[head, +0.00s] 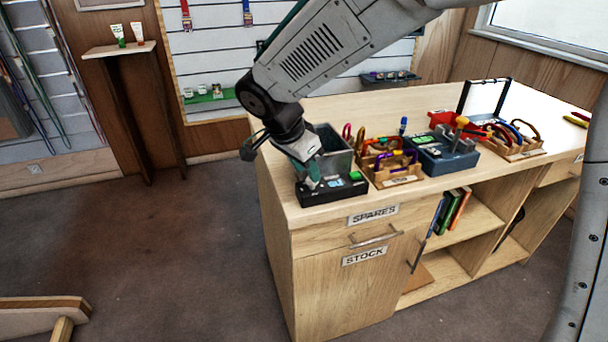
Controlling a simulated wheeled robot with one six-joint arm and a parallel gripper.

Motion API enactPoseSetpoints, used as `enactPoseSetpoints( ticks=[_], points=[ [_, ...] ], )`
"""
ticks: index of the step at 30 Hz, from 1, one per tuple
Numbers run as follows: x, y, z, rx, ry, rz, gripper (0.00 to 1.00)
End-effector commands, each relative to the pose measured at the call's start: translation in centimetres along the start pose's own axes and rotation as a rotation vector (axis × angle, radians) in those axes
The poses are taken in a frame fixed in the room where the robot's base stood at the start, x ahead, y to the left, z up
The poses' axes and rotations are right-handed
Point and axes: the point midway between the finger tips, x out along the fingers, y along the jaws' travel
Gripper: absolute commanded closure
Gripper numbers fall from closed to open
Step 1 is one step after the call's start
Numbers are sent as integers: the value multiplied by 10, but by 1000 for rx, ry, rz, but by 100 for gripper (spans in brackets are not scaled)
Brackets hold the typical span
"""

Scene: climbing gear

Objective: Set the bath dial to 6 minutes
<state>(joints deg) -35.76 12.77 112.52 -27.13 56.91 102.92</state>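The bath (340,157) looks to be the grey open-topped tub at the left end of the wooden counter, with a low black unit (345,193) in front of it. The black unit has a bright green patch at its right and a small pale label on top.
A wooden tray (398,181) of colourful carabiners stands right of the black unit. Beyond it are a blue-grey box (445,160) and another wooden carabiner tray (520,152). Below are a drawer marked SPARES (374,214) and a door marked STOCK (364,257). Floor at left is mostly clear.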

Motion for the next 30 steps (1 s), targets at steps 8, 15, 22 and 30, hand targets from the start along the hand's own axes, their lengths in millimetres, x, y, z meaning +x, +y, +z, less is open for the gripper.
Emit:
enactPoseSetpoints(
  ticks=[8, 15, 22, 30],
  points=[
    [-35, 0, -15, 18, -1, 6, 64],
    [-46, 0, -17, 20, -1, 9, 64],
    [-46, -1, -16, 18, -1, 8, 64],
    [-57, 52, -52, -73, -46, 21, 64]
  ],
)
